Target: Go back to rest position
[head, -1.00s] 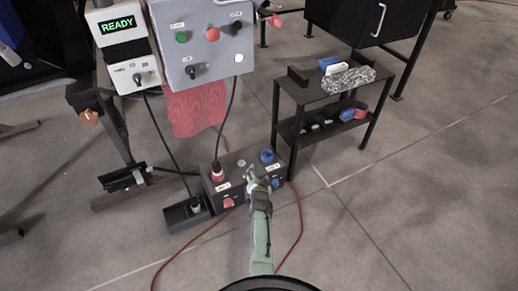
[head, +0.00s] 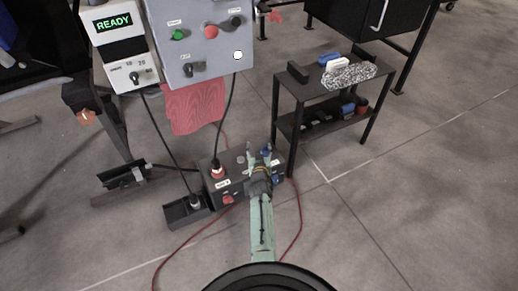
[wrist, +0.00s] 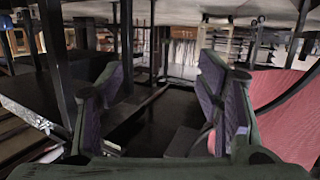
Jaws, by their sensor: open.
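My gripper (head: 261,160) is at the end of my green arm in the lower middle of the head view. It is in front of the dark socket box (head: 232,180) on the floor and hides part of its right side. In the wrist view my gripper (wrist: 165,95) shows two fingers spread well apart. Nothing is between the fingers. A red plug (head: 217,172) stands in the left of the box, with a black cable rising from it.
A grey control panel (head: 208,60) and a white unit reading READY (head: 115,24) stand behind. A red cloth (head: 194,108) hangs below the panel. A black shelf (head: 325,98) with small items is right of the box. The floor at right (head: 400,210) is clear.

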